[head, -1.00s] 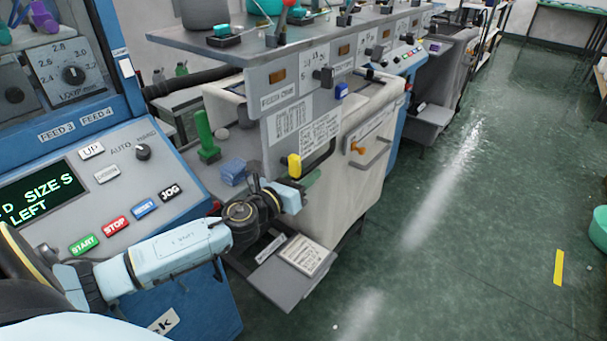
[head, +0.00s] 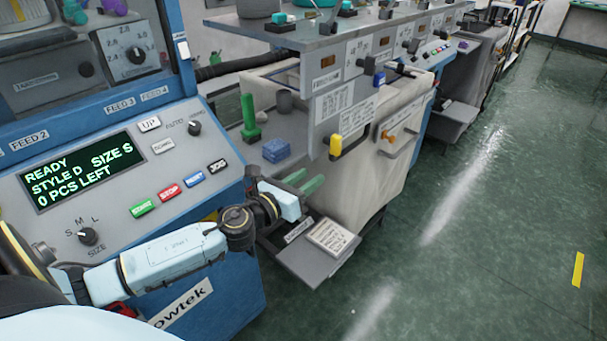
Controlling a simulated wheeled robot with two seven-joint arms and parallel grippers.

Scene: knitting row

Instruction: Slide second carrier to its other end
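Which part is the second carrier I cannot tell for sure. A small blue block (head: 379,78) sits farther along the same unit. An orange knob (head: 388,134) shows on the pale front to the right. My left gripper (head: 305,181) has two green fingers, apart, with nothing seen between them. It is in front of the unit, below and left of the yellow handle in the picture, and appears clear of it. My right gripper is not in view.
The blue machine's control panel (head: 110,175) is at left; its screen (head: 83,172) reads "READY STYLE D SIZE S 0 PCS LEFT". A green upright handle (head: 249,117) and blue blocks (head: 276,149) stand on a grey ledge. A low grey tray (head: 300,262) juts out. Floor at right is open.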

